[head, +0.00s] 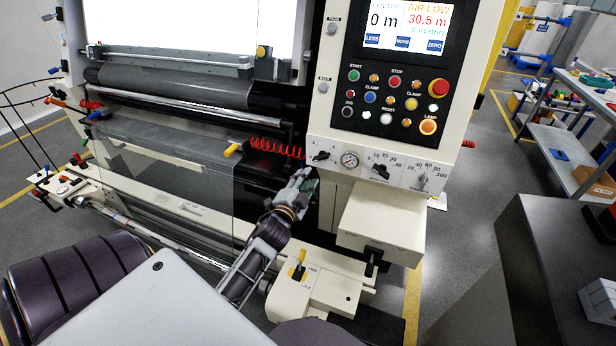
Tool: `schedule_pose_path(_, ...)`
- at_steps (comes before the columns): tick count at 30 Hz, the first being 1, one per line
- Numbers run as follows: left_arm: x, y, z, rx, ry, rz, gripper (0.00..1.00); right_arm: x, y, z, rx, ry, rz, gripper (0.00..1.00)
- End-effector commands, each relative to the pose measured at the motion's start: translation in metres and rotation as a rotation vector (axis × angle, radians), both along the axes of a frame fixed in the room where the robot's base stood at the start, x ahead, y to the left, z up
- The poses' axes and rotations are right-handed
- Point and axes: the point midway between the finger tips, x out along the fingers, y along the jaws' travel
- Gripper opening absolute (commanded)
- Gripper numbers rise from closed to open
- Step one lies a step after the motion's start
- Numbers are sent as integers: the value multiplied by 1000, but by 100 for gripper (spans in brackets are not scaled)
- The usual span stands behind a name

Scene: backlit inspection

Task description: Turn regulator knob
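A row of knobs sits on the cream strip below the button panel of the machine. A small black knob (320,156) is at its left end, just left of a round pressure gauge (349,160). I take this knob to be the regulator; its label is too small to read. A black dial knob (380,171) with a scale and a grey dial knob (423,181) lie further right. My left gripper (303,182) is below and left of the small black knob and looks apart from it. Its fingers are too small and foreshortened to judge. My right gripper is not visible.
The screen (408,30) shows "AIR LOW" in orange. Coloured buttons (395,98) fill the panel above the knobs. A red coiled hose (277,147) hangs left of the strip. A cream box (380,222) juts out below it, and a yellow lever (300,262) stands lower.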

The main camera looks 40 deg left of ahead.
Motion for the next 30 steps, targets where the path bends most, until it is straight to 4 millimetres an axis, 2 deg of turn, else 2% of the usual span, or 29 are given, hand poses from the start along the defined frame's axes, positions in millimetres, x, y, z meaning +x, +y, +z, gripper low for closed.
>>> schedule_pose_path(7,-9,-2,0,0,1,1,31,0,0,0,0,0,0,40)
schedule_pose_path(30,-9,-2,0,1,1,1,31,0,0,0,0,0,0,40)
